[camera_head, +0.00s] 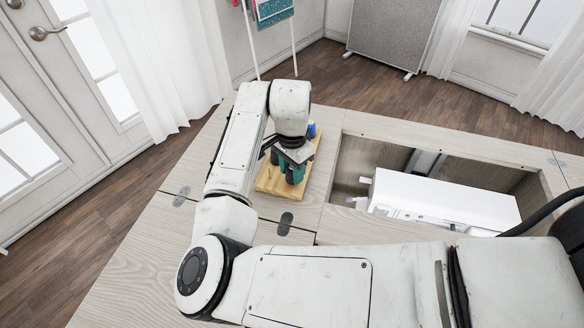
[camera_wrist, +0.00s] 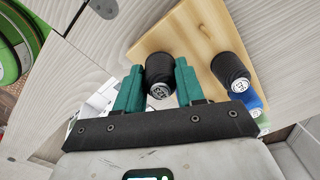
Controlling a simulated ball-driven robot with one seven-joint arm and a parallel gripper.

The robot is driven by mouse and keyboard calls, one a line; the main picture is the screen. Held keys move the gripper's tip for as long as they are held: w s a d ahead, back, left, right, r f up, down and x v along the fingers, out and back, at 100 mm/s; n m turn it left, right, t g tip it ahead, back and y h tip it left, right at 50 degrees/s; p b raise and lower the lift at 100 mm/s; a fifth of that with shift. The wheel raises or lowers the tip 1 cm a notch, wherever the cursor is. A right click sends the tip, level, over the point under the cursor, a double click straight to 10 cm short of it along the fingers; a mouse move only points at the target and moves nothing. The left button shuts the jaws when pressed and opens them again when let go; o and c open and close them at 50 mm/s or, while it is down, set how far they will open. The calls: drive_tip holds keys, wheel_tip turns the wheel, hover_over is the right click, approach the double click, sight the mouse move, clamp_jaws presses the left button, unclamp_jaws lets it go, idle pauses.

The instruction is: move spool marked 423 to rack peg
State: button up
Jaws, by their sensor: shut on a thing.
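My gripper (camera_wrist: 160,82) has its two teal fingers closed around a black spool (camera_wrist: 159,67) with a pale label on its end. That label is too small to read surely as 423. A second black spool (camera_wrist: 229,67), also with a pale label, stands to the right, outside the fingers. A blue spool (camera_wrist: 249,98) is beside it, partly hidden by the gripper. The pale wooden rack board (camera_wrist: 190,40) lies behind the spools. In the head view my gripper (camera_head: 290,172) is over this board (camera_head: 264,187), and the held spool is hidden. I cannot make out any bare peg.
The board rests on a light wood cabinet top (camera_head: 262,232). To its right is an open recess with a white sewing machine (camera_head: 440,200) in it. The blue spool (camera_head: 311,130) stands at the board's far edge. The cabinet top left of the board is clear.

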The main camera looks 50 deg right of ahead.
drive_tip(key=o, duration=1.1)
drive_tip(key=shift+r, duration=0.1)
wheel_tip(320, 180, up, 11)
drive_tip(key=shift+f, duration=0.2)
